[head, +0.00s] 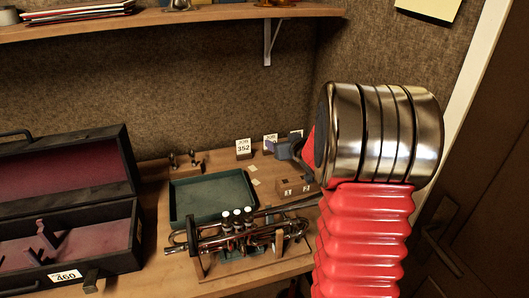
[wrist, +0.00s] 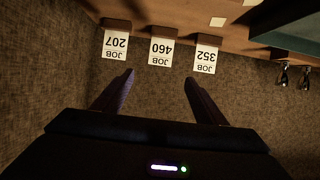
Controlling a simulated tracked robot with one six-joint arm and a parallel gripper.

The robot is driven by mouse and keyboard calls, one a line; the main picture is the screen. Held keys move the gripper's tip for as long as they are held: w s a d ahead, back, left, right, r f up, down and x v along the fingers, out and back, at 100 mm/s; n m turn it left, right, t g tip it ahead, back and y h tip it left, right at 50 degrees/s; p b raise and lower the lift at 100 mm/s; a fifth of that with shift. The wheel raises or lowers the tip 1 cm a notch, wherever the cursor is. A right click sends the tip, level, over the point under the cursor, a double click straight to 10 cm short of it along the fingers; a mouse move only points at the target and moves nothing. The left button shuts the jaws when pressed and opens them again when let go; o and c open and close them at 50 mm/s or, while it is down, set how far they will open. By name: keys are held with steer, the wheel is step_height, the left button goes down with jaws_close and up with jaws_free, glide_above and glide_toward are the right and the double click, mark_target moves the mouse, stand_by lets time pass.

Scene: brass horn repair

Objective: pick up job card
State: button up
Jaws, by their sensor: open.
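Three white job cards stand in a row in small dark holders at the back of the bench. In the wrist view they appear upside down: job card 207 (wrist: 115,45), job card 460 (wrist: 160,50) and job card 352 (wrist: 206,59). Job card 352 also shows in the head view (head: 243,148), with the middle card (head: 270,140) beside it and the third mostly hidden. My gripper (wrist: 158,77) is open and empty. Its fingers point toward the cards, with job card 460 lined up between them, just beyond the tips.
A black case (head: 70,235) with a red lining and a 460 tag (head: 65,276) lies open at left. A green tray (head: 212,196) and a brass horn (head: 235,232) on a stand occupy the bench. A wooden block (head: 296,188) sits near my arm. A shelf (head: 200,17) overhangs the back.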

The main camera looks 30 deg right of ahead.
glide_toward(271, 136)
steer(key=shift+x, duration=2.55)
steer(key=shift+a, duration=0.1)
steer(key=shift+x, duration=2.65)
steer(key=shift+r, duration=0.2)
steer(key=c, duration=1.6)
